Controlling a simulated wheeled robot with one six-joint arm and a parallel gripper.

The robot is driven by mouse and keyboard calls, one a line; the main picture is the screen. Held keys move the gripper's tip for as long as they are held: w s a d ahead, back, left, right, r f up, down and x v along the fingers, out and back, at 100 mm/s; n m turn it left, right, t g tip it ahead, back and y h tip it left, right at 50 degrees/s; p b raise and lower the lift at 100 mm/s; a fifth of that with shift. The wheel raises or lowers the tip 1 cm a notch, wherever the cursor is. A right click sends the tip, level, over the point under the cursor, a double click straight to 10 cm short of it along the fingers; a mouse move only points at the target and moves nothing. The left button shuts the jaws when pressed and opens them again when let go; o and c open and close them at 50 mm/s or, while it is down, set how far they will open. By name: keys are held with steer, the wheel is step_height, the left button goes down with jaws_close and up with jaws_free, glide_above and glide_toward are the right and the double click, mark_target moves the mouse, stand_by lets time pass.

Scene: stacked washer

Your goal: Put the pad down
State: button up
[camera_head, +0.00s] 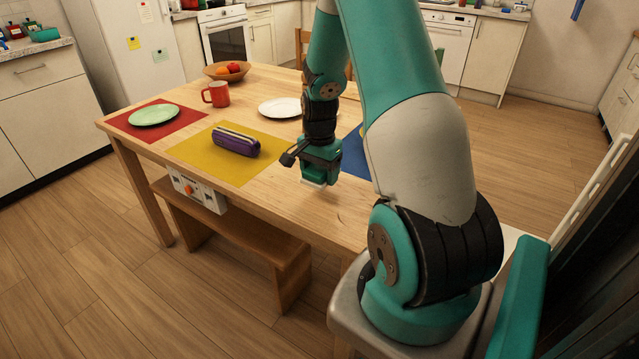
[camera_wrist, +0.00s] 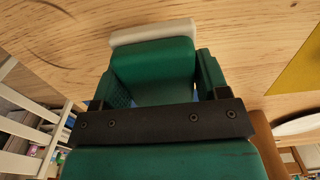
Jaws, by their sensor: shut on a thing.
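My gripper (camera_head: 318,172) points down over the bare wood of the table (camera_head: 350,205), to the right of the yellow mat. It is shut on a pale, whitish pad (camera_head: 314,184), which shows as a thin edge below the fingers. In the wrist view the pad (camera_wrist: 153,33) is a white bar sticking out past the green end of my gripper (camera_wrist: 153,60), with wood grain behind it. Most of the pad is hidden by the gripper. I cannot tell whether it touches the table top.
A purple striped case (camera_head: 236,142) lies on the yellow mat (camera_head: 195,150). A green plate (camera_head: 154,115) sits on a red mat (camera_head: 117,122). A red mug (camera_head: 217,95), a fruit bowl (camera_head: 227,74) and a white plate (camera_head: 280,107) stand behind. A bench (camera_head: 245,235) is at the table's front.

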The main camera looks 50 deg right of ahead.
steer(key=shift+f, duration=1.7)
